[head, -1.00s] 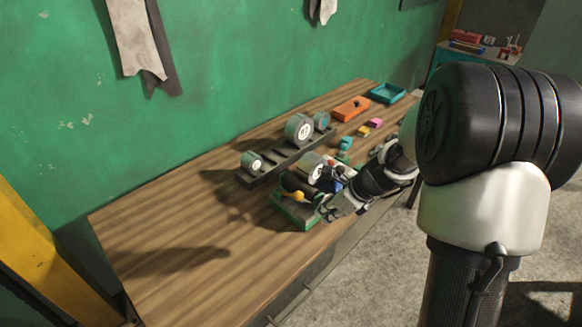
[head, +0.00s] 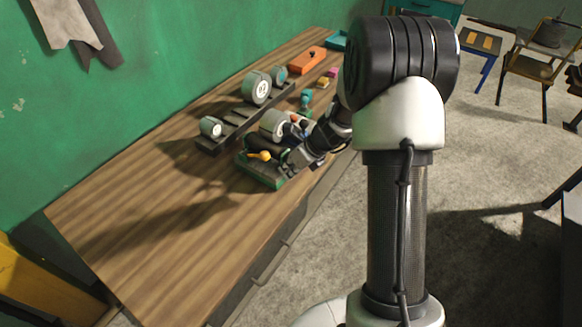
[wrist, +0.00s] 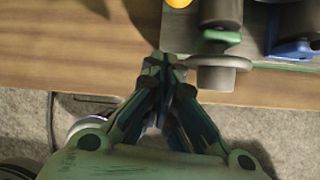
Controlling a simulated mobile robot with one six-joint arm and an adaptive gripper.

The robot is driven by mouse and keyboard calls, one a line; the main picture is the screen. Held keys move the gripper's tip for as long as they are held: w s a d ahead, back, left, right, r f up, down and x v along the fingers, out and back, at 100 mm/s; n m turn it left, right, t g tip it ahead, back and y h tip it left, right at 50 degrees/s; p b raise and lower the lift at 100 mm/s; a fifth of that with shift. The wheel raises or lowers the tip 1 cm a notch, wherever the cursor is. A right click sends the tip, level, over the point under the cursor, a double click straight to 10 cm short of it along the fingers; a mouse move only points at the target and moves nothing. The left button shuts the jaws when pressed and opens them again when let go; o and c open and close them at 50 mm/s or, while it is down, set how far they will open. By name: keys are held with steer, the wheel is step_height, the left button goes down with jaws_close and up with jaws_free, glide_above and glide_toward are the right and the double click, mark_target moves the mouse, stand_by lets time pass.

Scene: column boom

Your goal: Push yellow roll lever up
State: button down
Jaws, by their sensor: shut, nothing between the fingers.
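The yellow roll lever (head: 261,155) has an orange-yellow knob and sits at the left end of a green-based control box (head: 258,172) near the table's front edge. In the wrist view the yellow knob (wrist: 179,2) shows only partly, cut off at the top edge. My gripper (head: 290,160) is shut and empty, just right of the box's front corner in the head view. In the wrist view my gripper (wrist: 163,62) points toward the box, with its fingertips below the knob and apart from it. A dark cylinder with a grey disc (wrist: 217,72) lies right of the fingertips.
Round gauges (head: 257,88) stand on a dark rack behind the box. A blue lever part (wrist: 292,50) is right of my gripper. An orange tray (head: 306,60) lies farther back. The wooden table (head: 130,205) is clear at left.

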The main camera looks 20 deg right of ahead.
mark_target(276, 182)
steer(key=b+x, duration=0.2)
steer(key=x, duration=0.4)
steer(key=shift+f, duration=0.15)
steer(key=r, duration=0.1)
steer(key=w+r+p, duration=0.1)
steer(key=shift+w+a+r, duration=0.25)
steer(key=shift+w+r, duration=0.05)
steer(key=shift+w, duration=0.05)
steer(key=shift+w+a+r, duration=0.15)
steer(key=shift+w+r, duration=0.25)
steer(key=shift+r, duration=0.1)
steer(key=shift+r, duration=0.1)
